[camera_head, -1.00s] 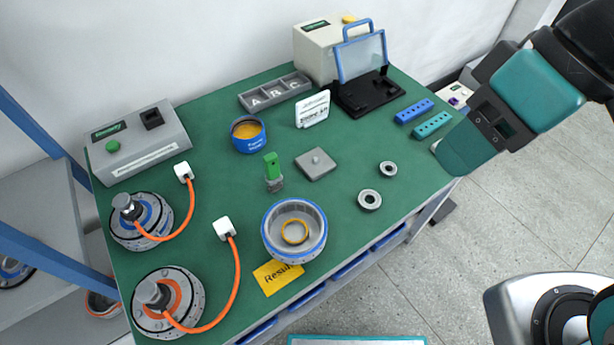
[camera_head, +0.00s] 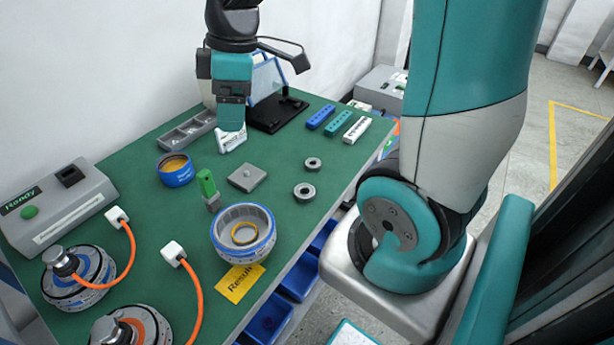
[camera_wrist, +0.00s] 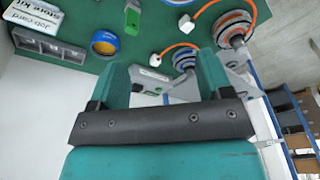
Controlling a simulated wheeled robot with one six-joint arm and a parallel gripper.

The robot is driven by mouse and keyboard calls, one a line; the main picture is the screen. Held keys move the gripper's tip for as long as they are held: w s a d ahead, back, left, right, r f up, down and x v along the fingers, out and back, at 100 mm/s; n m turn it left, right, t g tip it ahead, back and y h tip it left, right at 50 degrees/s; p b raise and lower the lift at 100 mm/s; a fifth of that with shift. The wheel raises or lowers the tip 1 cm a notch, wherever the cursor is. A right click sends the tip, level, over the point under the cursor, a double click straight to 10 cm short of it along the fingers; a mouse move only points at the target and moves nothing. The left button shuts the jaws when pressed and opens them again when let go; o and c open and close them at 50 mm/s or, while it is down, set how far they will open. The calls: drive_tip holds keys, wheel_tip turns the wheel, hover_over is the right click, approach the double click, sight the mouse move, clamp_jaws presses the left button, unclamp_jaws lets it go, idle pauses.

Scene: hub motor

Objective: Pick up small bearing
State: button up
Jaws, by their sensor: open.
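The small bearing (camera_head: 313,163) is a grey ring lying flat on the green table, right of the square grey plate. A larger bearing (camera_head: 304,192) lies just in front of it. My gripper (camera_head: 232,122) is at the back of the table, above and behind both bearings and to their left, over the white card. In the wrist view my gripper (camera_wrist: 160,82) shows two teal fingers spread apart with nothing between them. Neither bearing shows in the wrist view.
A grey plate (camera_head: 247,178), green-handled tool (camera_head: 208,188), blue tin (camera_head: 176,170) and blue-rimmed housing (camera_head: 243,233) stand left of the bearings. A black stand (camera_head: 275,114) and several coloured blocks (camera_head: 340,123) are behind. The table's right edge is near the bearings.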

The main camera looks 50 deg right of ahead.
drive_tip(key=w+d+f+n+h+b, duration=0.1)
drive_tip(key=d+f, duration=0.3)
drive_tip(key=d, duration=0.3)
drive_tip(key=w+d+f+n+b, duration=0.1)
drive_tip(key=w+d+f+b, duration=0.15)
drive_tip(key=d, duration=0.35)
drive_tip(key=n+g+h+b, duration=0.1)
drive_tip(key=n, duration=0.1)
hover_over(315, 159)
drive_tip(key=s, duration=0.1)
wheel_tip(315, 159, down, 6)
drive_tip(key=f, duration=1)
drive_tip(key=shift+a+f, duration=0.25)
drive_tip(key=shift+a, duration=0.05)
drive_tip(key=shift+w+a+f+p, duration=0.1)
drive_tip(key=shift+f+p, duration=0.1)
drive_tip(key=shift+f, duration=1.3)
drive_tip(key=shift+a+f+p, duration=0.1)
drive_tip(key=shift+f+p, duration=0.05)
drive_tip(key=shift+f, duration=1.3)
drive_tip(key=c, duration=1.2)
drive_tip(key=shift+o, duration=0.2)
drive_tip(key=shift+r, duration=0.1)
